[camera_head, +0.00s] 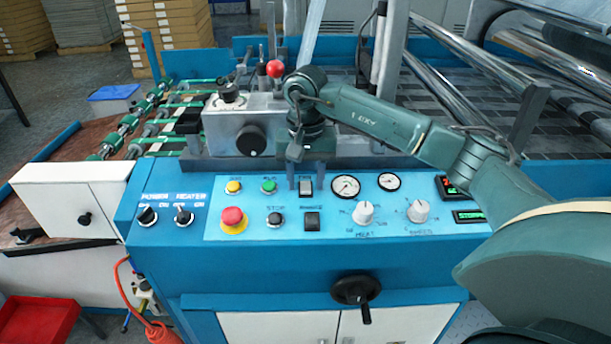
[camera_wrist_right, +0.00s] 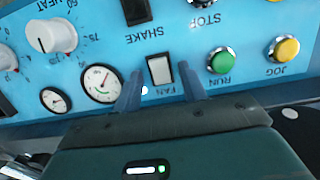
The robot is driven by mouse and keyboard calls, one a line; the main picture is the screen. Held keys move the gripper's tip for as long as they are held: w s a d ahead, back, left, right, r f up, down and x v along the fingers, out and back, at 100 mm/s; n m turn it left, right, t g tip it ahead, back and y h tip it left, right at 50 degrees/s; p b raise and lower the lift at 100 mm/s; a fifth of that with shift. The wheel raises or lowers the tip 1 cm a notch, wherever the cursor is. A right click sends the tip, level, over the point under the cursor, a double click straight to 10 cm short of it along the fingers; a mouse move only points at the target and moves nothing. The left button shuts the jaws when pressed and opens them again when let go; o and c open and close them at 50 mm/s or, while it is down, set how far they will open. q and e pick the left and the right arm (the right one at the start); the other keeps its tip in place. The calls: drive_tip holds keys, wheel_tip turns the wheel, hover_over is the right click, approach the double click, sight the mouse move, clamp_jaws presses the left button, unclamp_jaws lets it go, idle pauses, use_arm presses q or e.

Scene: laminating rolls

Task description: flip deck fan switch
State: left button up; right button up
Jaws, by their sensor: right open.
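The fan switch (camera_head: 306,187) is a small rocker with a pale face in a dark frame. It sits in the upper row of the light blue control panel (camera_head: 265,204), right of the green RUN button. In the right wrist view the fan switch (camera_wrist_right: 160,69) shows clearly, with the label FAN beside it. My right gripper (camera_head: 304,173) is open over the panel at this switch. In the right wrist view its fingertips (camera_wrist_right: 160,77) stand on either side of the switch. I cannot tell whether they touch it. My left gripper is not in view.
Near the switch are the green RUN button (camera_head: 268,186), the black SHAKE rocker (camera_head: 312,222), the STOP button (camera_head: 274,220) and a gauge (camera_head: 345,187). A red emergency button (camera_head: 232,218) is at the left. A metal block with a black knob (camera_head: 250,140) stands behind the panel.

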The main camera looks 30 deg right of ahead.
drive_tip(key=shift+c, duration=0.5)
clamp_jaws()
drive_tip(key=shift+s+a+f+t+h+b, duration=0.1)
drive_tip(key=shift+f+t+h+b, duration=0.3)
drive_tip(key=shift+b, duration=0.65)
drive_tip(key=shift+s+t+b, duration=0.1)
drive_tip(key=shift+t+b, duration=0.4)
drive_tip(key=shift+b, duration=0.15)
drive_tip(key=shift+s+a+t+h+b, duration=0.15)
drive_tip(key=shift+t+h+b, duration=0.3)
drive_tip(key=shift+b, duration=0.25)
drive_tip(key=shift+s+r+t+h+b, duration=0.15)
drive_tip(key=shift+t+h+b, duration=0.1)
drive_tip(key=shift+t+b, duration=0.35)
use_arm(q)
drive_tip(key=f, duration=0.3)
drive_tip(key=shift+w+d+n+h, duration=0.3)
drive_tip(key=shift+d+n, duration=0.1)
use_arm(e)
drive_tip(key=shift+r, duration=0.2)
